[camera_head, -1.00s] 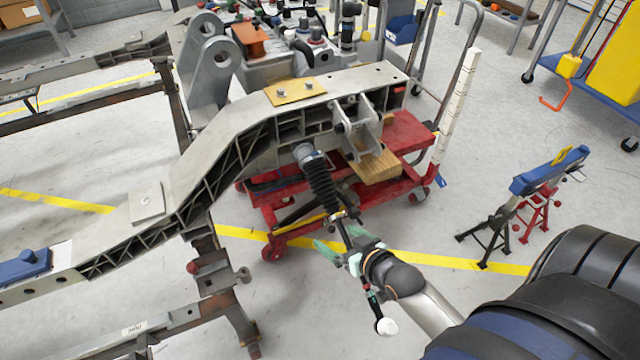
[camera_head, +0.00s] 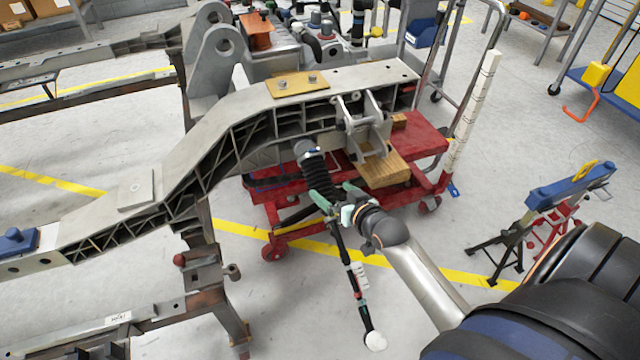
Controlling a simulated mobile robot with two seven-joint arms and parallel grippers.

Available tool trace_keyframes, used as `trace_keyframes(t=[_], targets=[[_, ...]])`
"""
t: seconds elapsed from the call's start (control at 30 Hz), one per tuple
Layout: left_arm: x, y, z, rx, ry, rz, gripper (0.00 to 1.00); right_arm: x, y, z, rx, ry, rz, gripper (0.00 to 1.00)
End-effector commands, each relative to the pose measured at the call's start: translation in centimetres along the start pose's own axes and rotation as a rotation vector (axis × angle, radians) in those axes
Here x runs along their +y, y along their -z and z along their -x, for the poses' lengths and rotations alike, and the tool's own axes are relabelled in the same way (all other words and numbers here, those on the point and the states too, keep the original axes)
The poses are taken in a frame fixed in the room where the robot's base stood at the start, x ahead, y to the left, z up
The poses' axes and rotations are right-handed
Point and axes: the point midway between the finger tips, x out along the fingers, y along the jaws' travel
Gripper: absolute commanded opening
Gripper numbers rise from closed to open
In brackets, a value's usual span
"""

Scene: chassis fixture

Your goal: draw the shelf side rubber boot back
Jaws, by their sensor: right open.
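The black ribbed rubber boot (camera_head: 318,176) hangs below the grey chassis beam, its upper end at a grey collar (camera_head: 306,149). A thin rod (camera_head: 344,258) runs down from the boot's lower end to a pale rounded end (camera_head: 375,341). My right gripper (camera_head: 336,204) is open, with its greenish fingers on either side of the boot's lower end. I cannot tell whether the fingers touch the rubber. The fingers and wrist partly hide the lower end of the boot. My left gripper is not in view.
The grey chassis beam (camera_head: 215,150) crosses above the boot. A red lift cart (camera_head: 425,140) with a wooden block (camera_head: 384,171) stands behind it. A blue-topped stand (camera_head: 570,187) is at the right. The floor below the gripper is open.

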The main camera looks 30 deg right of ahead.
Motion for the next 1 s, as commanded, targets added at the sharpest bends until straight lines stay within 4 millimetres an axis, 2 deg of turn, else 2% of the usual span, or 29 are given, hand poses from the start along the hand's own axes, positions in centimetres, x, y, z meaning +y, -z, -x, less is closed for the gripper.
trace_keyframes(t=[0.03,0.2,0.4,0.57,0.83,1.0], targets=[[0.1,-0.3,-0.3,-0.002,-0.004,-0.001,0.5,0.0,-0.1,-1.2,0.002,0.001,0.0,1.0],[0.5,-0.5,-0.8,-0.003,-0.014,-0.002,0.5,0.0,-0.1,-4.3,0.001,0.0,0.0,1.0],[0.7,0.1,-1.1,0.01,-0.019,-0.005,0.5,0.0,-0.1,-6.5,0.0,0.001,0.0,1.0],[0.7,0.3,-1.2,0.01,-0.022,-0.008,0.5,0.0,-0.1,-7.2,-0.001,0.001,0.001,1.0],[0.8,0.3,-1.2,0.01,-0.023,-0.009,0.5,0.0,-0.1,-7.3,-0.001,0.001,0.001,1.0],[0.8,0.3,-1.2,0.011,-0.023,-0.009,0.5,0.0,-0.1,-7.2,-0.001,0.001,0.001,0.81]])
